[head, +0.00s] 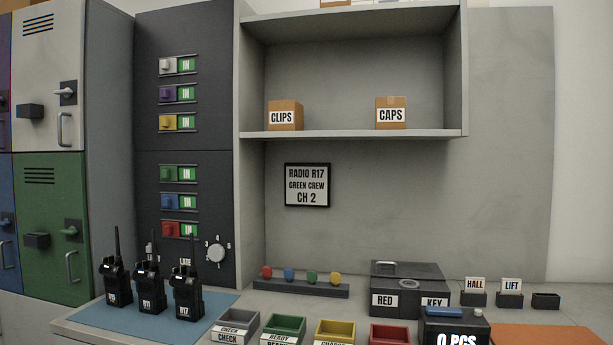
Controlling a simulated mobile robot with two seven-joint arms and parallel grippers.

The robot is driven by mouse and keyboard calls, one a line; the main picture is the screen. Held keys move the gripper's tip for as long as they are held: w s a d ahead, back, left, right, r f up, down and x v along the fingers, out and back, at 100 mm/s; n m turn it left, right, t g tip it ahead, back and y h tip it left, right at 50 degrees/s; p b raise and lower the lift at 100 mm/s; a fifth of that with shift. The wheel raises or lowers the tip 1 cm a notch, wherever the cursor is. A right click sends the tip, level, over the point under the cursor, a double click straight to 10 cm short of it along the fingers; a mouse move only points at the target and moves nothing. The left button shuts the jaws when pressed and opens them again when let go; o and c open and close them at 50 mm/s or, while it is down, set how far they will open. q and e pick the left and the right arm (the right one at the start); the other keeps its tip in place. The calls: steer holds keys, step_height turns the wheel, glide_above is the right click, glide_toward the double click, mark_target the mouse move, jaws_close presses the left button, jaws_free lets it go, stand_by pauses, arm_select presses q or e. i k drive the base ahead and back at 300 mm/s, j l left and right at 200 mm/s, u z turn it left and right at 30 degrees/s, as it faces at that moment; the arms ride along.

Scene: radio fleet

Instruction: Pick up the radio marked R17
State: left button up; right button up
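Three black handheld radios with antennas stand upright in a row on a blue mat (212,318) at the lower left of the head view. The rightmost one is the radio marked R17 (187,300). The middle radio (149,292) and the left radio (115,286) carry small white labels that I cannot read surely. A framed sign (307,185) on the back wall reads "RADIO R17, GREEN CREW, CH 2". Neither of my grippers is in view.
Trays stand at the front: grey CHECK (235,337), green READY (285,327), yellow (335,331) and red (390,333). A dark RED KEY box (410,287) is behind them. A rack of colored knobs (300,288) stands by the wall. A shelf (350,134) hangs above.

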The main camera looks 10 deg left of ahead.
mark_target(190, 305)
steer(key=u, duration=1.25)
